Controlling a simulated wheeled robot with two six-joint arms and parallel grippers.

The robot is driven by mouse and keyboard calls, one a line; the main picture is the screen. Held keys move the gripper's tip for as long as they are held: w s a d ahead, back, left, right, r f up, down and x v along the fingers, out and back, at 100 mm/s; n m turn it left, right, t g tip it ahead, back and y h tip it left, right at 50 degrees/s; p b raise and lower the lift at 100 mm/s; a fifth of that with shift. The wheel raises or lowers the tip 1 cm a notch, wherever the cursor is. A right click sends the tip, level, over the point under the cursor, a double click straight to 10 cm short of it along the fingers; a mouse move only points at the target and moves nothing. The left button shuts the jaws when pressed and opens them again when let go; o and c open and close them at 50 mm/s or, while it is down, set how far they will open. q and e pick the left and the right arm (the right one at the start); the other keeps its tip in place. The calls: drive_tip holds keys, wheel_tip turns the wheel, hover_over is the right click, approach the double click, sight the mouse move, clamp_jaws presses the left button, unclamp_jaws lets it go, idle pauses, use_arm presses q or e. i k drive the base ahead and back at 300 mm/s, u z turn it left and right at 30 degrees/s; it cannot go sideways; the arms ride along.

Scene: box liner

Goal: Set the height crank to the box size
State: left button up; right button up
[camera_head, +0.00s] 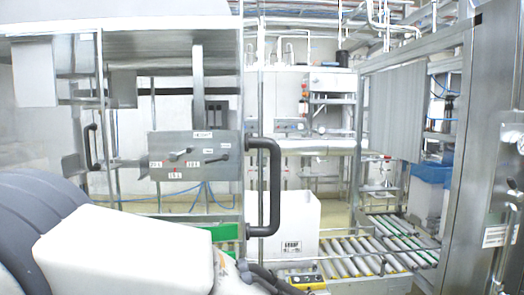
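The grey control panel (170,168) is mounted on the machine at left centre, with a small label at its top edge. It carries a dark crank-like lever (181,154) at left and another slanted dark lever (217,159) at right. Small labels and red marks sit around them, too small to read. A white box (288,226) with dark print on its front stands behind the roller conveyor, right of the panel. My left arm fills the lower left, below the panel and apart from it. I see no clear gripper fingers; the dark curved parts at the bottom centre are unclear.
A thick dark door handle (272,190) stands out from the frame just right of the panel. A roller conveyor (350,254) runs at the lower right, with a yellow-edged button box (308,281) in front. A steel cabinet (490,160) stands at the right edge.

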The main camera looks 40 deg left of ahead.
sight(172, 156)
drive_tip(key=z, duration=0.9)
drive_tip(key=k, duration=1)
drive_tip(key=u, duration=1.15)
drive_tip(key=i, duration=0.35)
drive_tip(key=u, duration=0.05)
